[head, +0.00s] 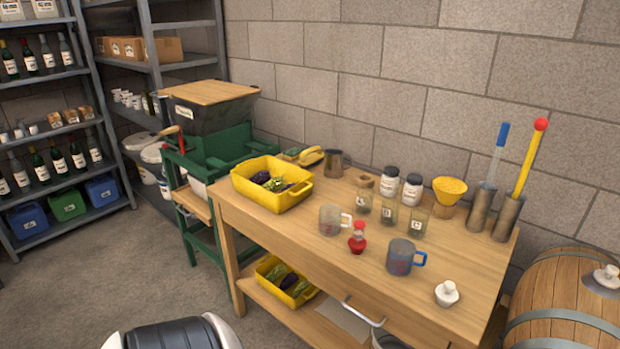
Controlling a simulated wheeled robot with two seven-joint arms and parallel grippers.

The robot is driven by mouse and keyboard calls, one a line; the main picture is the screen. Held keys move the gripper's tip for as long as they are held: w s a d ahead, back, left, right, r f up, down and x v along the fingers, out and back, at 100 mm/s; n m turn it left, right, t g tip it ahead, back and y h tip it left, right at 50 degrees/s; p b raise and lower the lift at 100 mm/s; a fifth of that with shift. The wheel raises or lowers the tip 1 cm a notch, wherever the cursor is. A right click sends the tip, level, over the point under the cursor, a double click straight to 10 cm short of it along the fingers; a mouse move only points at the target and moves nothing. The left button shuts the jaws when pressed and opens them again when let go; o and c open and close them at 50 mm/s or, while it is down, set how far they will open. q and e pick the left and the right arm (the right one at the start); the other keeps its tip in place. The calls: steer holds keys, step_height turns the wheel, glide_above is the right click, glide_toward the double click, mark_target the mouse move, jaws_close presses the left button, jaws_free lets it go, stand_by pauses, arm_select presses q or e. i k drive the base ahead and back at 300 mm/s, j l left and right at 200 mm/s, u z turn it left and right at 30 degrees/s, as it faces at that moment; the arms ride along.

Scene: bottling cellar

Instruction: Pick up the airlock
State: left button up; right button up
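No label shows which piece is the airlock. A small red piece with a pale middle and a red cap (357,240) stands on the wooden workbench (330,258), between two measuring jugs. A small white knobbed piece (446,294) stands near the bench's front right corner. A similar white piece (606,277) sits on top of the barrel (560,300) at the right edge. Neither of my grippers is in view.
Close to the red piece stand a clear jug (331,221) and a blue-handled jug (401,258). Glass jars, a yellow funnel (447,191) and metal cylinders stand behind. A yellow crate (251,193) is at the left. The bench's front middle is clear.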

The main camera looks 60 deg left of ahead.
mark_target(358, 243)
steer(key=u, duration=1.5)
